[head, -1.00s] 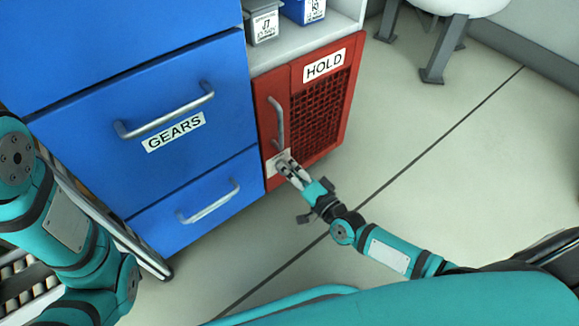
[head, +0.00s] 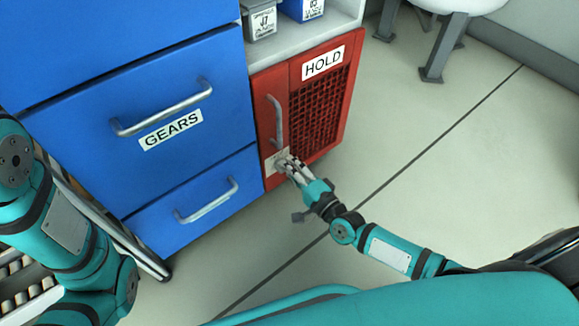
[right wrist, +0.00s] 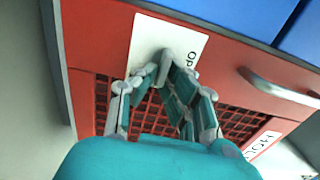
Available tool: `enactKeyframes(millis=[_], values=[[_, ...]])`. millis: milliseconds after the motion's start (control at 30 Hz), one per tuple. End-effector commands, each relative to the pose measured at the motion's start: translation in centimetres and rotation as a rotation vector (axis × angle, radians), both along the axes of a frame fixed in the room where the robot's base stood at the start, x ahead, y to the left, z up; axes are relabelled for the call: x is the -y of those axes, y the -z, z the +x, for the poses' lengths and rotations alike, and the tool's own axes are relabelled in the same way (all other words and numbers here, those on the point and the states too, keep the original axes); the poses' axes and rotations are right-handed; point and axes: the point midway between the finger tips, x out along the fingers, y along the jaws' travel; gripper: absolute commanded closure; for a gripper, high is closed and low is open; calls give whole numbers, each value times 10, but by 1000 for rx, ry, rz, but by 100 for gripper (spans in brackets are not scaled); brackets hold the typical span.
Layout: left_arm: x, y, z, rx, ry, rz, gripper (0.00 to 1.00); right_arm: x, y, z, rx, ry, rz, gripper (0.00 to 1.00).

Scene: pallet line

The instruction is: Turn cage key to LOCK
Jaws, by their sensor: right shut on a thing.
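The red cage (head: 312,105) with a mesh door and a HOLD label stands right of the blue drawers, its door shut. At its lower left is a pale key plate (head: 277,157); the plate (right wrist: 150,45) also shows in the right wrist view, with letters "OP" partly visible. My right gripper (head: 286,164) is at this plate, its fingers (right wrist: 165,70) closed together there. The key itself is hidden between the fingertips, so its angle cannot be told. My left arm shows at the left, but its gripper is out of view.
A vertical grey handle (head: 276,122) is on the cage door just above my right gripper. Blue drawers (head: 150,120), one labelled GEARS, stand to the left. Bins (head: 260,18) sit on the shelf above.

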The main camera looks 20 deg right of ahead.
Motion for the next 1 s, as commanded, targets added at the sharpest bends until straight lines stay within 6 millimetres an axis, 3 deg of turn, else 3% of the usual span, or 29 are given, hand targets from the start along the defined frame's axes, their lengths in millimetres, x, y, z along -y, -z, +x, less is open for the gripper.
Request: enactKeyframes(millis=[267,300,433,767,1000], values=[[0,0,0,0,0,0,100,0,1,0,-3,0,0,100],[0,0,0,0,0,0,100,0,1,0,-3,0,0,86],[0,0,0,0,0,0,100,0,1,0,-2,0,-1,69],[-1,0,1,-3,1,-3,100,2,1,-4,-2,0,-2,69],[0,0,0,-2,0,-2,100,15,2,-41,-6,-1,-5,69]])
